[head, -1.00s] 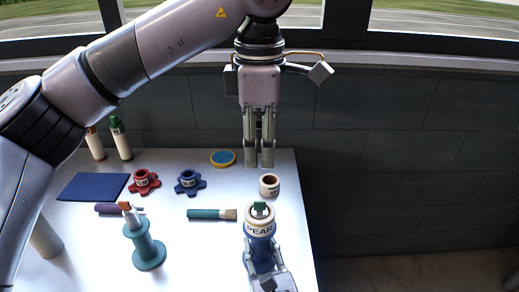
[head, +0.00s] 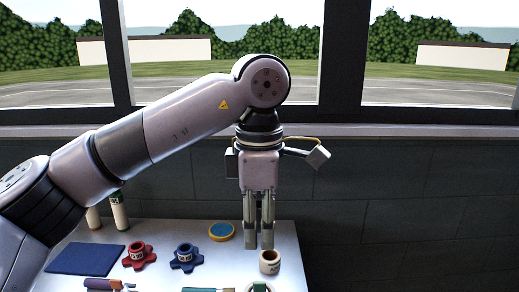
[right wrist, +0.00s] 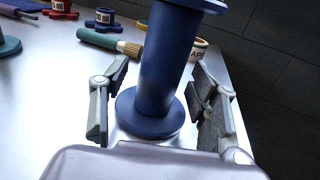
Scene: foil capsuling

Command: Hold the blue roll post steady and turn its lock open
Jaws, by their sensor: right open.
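The blue roll post (right wrist: 163,65) stands upright on its round foot in the right wrist view. My right gripper (right wrist: 158,112) is open, with one jaw on each side of the post and gaps showing between. The post's upper end is cut off there. In the head view only the top of the cream roll on the post with a bit of the green lock (head: 260,288) shows at the bottom edge, so how the lock is turned is hard to tell. My left gripper (head: 259,238) points down behind the cream ring, empty, with a narrow gap between its fingers.
A cream ring (head: 270,262) stands near the table's right edge. A blue-and-yellow disc (head: 221,231), blue knob (head: 186,257), red knob (head: 138,256) and navy mat (head: 85,259) lie to the left. A teal brush (right wrist: 110,41) lies behind the post. Two bottles stand at the back left.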

